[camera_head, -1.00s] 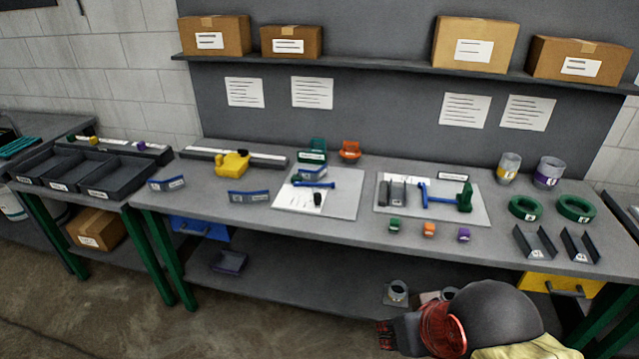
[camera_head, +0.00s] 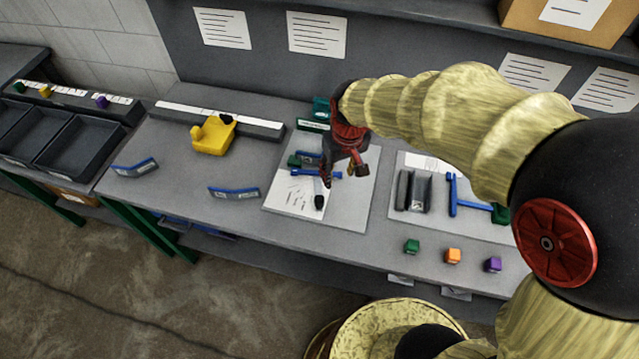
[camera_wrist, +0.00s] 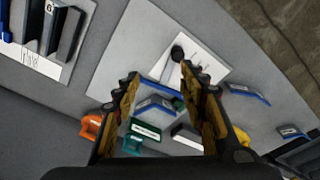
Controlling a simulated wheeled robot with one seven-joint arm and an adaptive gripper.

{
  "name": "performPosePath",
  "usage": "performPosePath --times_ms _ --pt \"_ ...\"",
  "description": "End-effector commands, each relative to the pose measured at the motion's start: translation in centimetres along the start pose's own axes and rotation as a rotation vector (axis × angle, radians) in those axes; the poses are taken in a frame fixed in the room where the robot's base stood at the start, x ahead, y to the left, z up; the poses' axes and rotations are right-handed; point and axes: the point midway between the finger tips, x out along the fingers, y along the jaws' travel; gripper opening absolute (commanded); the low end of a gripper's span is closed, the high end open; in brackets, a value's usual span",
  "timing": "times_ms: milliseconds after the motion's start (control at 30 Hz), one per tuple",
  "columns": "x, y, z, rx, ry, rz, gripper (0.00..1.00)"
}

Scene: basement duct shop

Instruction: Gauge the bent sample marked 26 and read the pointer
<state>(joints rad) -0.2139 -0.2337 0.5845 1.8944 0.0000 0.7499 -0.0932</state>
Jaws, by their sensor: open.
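My gripper (camera_head: 344,172) is open and empty above the left grey board (camera_head: 352,205). In the wrist view its fingers (camera_wrist: 160,78) frame a blue bar (camera_wrist: 157,88), a bent blue piece with a pale label (camera_wrist: 155,106) and a green part (camera_wrist: 178,103). The blue bar also shows in the head view (camera_head: 328,174), with a black piece (camera_head: 319,202) on the sheet. Two more bent blue samples with labels lie to the left, one farther left (camera_head: 135,168) and one nearer the board (camera_head: 234,194).
A yellow device (camera_head: 213,138) stands at a long grey bar (camera_head: 218,119). The right board (camera_head: 430,222) holds grey channels and a blue tool. Green (camera_head: 412,246), orange (camera_head: 452,256) and purple (camera_head: 493,264) blocks lie in front. Dark trays (camera_head: 75,143) stand left.

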Motion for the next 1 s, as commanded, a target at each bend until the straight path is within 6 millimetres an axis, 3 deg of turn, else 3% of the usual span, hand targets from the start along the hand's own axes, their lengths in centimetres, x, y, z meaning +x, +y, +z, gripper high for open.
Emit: performPosePath --times_ms 100,300,800,1000 --pt "3.4 -2.0 -1.5 -0.063 -0.076 -0.013 0.42" --pt "7.8 -3.9 -2.0 -0.121 -0.135 -0.022 0.42" --pt "14.6 -4.2 -1.0 -0.130 -0.148 -0.023 0.42" --pt "16.3 -4.3 -0.8 -0.130 -0.146 -0.023 0.42"
